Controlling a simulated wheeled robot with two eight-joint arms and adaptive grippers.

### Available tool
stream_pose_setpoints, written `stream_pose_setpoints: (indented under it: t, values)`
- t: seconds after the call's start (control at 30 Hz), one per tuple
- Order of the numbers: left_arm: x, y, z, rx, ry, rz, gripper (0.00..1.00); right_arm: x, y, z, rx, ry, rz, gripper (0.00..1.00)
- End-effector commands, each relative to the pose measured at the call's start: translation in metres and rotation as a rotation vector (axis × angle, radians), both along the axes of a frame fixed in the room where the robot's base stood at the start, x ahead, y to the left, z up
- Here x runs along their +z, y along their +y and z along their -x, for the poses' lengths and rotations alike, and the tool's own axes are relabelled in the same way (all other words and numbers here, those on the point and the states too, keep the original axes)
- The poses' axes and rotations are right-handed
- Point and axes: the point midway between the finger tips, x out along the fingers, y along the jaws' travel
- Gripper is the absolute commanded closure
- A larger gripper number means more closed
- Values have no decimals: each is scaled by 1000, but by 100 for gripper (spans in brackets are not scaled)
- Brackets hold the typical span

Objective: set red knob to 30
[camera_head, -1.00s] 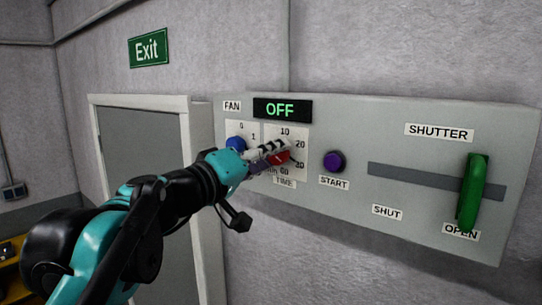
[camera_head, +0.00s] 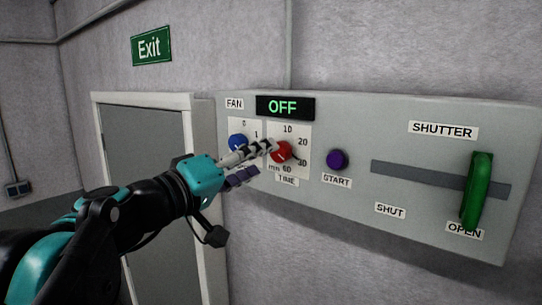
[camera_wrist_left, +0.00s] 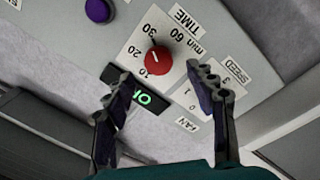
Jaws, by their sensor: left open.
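The red knob (camera_head: 281,152) sits on the white TIME dial (camera_head: 303,132) of the wall panel, marked 10, 20, 30 and 60. Its dark pointer appears to point toward the 30. The knob (camera_wrist_left: 158,61) also shows in the left wrist view, beyond the fingertips, with its pointer toward the 30 label. My left gripper (camera_head: 256,161) is open and empty, just left of the knob and backed off from it. In the left wrist view the fingers (camera_wrist_left: 160,80) are spread with a gap between them. My right gripper is not in view.
The blue FAN knob (camera_head: 238,142) is close to my left fingers. The purple START button (camera_head: 337,159) is right of the dial. A green shutter handle (camera_head: 477,190) stands at OPEN. The display (camera_head: 285,107) reads OFF. A door (camera_head: 146,165) is at the left.

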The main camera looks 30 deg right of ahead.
Motion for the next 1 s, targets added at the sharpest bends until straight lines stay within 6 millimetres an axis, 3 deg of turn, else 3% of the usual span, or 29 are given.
stream_pose_setpoints:
  t: [0.1,0.3,0.9,1.0]
  values:
    - [-2,27,9,5,-1,0,44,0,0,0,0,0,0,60]
    - [-4,55,20,4,-1,-2,44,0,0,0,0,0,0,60]
    - [-5,63,24,0,-1,-2,44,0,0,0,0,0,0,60]
    - [-22,66,24,4,0,-20,44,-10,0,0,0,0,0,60]
